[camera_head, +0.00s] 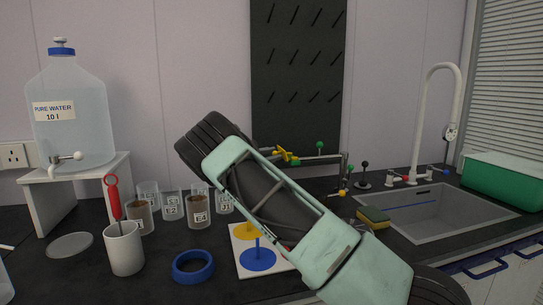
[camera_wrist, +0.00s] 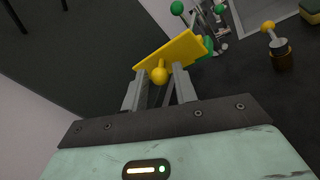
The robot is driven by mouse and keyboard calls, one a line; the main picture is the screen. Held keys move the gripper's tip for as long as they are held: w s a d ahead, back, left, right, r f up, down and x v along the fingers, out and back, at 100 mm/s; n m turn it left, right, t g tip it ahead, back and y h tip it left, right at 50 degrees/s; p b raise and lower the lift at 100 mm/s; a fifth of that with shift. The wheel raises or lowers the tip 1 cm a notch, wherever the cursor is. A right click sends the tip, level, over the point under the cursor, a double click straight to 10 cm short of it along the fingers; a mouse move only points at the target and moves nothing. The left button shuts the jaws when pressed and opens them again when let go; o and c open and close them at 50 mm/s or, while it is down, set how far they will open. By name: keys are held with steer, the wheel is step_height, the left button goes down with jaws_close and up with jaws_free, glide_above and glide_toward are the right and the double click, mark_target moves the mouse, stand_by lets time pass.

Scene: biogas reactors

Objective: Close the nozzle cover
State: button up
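A yellow plate with a round yellow knob, which looks like the nozzle cover (camera_wrist: 183,52), stands tilted just beyond my fingertips in the wrist view. Its knob (camera_wrist: 159,75) lies between my two fingers, with a small gap visible on each side. My gripper (camera_wrist: 159,82) is open around the knob. In the head view the yellow cover (camera_head: 281,154) is small, beside a metal pipe fixture (camera_head: 318,159) with a green knob. My arm hides the fingers and much of the fixture there.
A sink (camera_head: 435,210) with a tall white faucet (camera_head: 416,125) is at the right, with a sponge (camera_head: 372,217) at its edge. Several beakers, a white cup (camera_head: 123,248) and a blue ring (camera_head: 193,266) stand at the left. A dark pegboard (camera_head: 297,75) hangs behind.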

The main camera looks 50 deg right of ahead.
jaws_close()
steer(key=shift+r, duration=0.1)
